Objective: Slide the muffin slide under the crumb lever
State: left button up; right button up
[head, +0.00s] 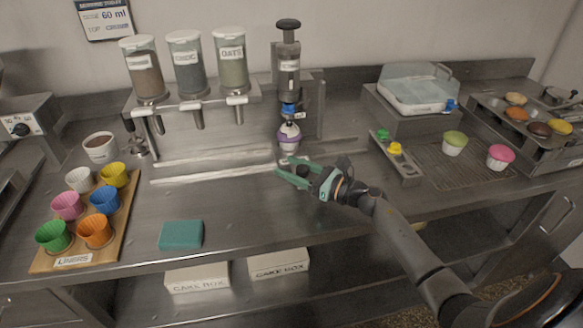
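A purple-and-white muffin cup (289,137) stands under the black-knobbed dispenser (288,65), at the right end of a long metal rail (215,168) that runs below the jars. I take this cup's carrier to be the muffin slide; its details are too small to tell. Three jars stand above the rail: a brown one (144,75), a grey one (187,70) and an oats one (230,65). A metal lever (154,122) hangs below the brown jar, whose label I cannot read surely. My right gripper (285,171) is just in front of the cup, teal fingers apart, with a small dark part between them.
A board (125,215) with several coloured liners lies at the left, beside a brown-filled mug (100,148). A grooved tray (455,175) with two muffins is at the right. The counter between cloth and rail is clear.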

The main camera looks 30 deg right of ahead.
grip_shut()
dwell(1.1)
